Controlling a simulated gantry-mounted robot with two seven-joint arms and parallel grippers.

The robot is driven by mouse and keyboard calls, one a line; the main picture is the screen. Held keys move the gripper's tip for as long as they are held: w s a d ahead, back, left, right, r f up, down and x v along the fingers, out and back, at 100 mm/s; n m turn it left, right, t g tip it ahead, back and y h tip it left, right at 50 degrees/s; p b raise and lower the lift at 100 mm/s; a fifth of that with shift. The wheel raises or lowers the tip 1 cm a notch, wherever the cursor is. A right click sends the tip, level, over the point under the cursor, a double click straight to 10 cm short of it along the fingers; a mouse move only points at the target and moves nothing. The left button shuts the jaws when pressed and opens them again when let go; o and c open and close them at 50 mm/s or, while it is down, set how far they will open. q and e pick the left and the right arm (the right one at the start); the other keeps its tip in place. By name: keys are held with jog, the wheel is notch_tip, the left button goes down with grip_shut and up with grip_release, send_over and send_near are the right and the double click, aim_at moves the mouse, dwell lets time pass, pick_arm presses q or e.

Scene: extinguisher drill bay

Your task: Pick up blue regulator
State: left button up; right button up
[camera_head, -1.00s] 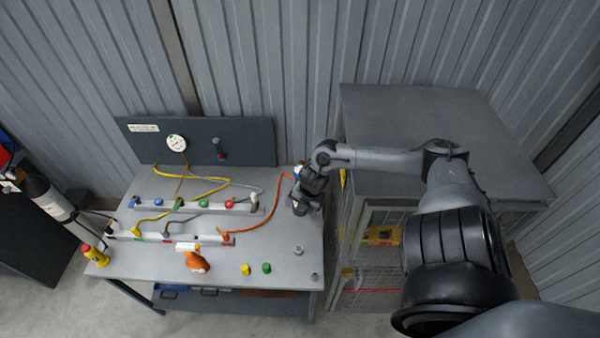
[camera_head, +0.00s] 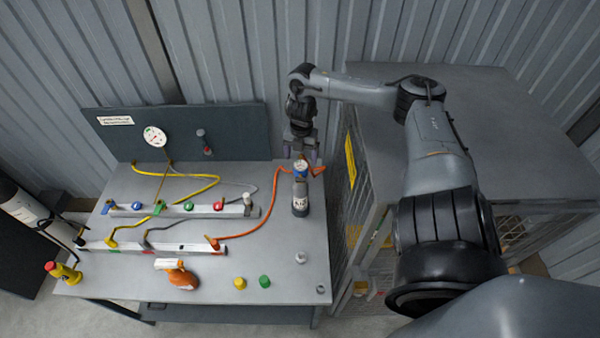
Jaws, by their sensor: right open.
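The cylinder stands at the right side of the grey workbench (camera_head: 205,285). An orange hose (camera_head: 275,205) runs from near the regulator to the front manifold bar. My right gripper (camera_head: 301,158) is open, just behind and above the regulator, with its fingers pointing down. The fingertips overlap the regulator's top in the picture, and I cannot tell whether they touch it. My left gripper is not in view.
Two manifold bars (camera_head: 180,211) with coloured fittings and hoses lie on the bench. An orange spray bottle (camera_head: 178,277), yellow and green caps (camera_head: 240,283) and small metal parts are in front. A gauge panel (camera_head: 240,130) stands behind. A wire cage (camera_head: 365,200) is close on the right.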

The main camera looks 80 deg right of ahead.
aim_at(301, 165)
notch_tip(301, 165, down, 2)
jog(key=shift+f+b, duration=0.25)
jog(key=shift+b, duration=0.15)
jog(key=shift+w+f+b, duration=0.1)
jog(key=shift+f+b, duration=1.15)
jog(key=shift+f, duration=1.65)
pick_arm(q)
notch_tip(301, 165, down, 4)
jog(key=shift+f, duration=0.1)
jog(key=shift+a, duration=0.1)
pick_arm(e)
jog(key=shift+r, duration=0.1)
jog(key=c, duration=1.1)
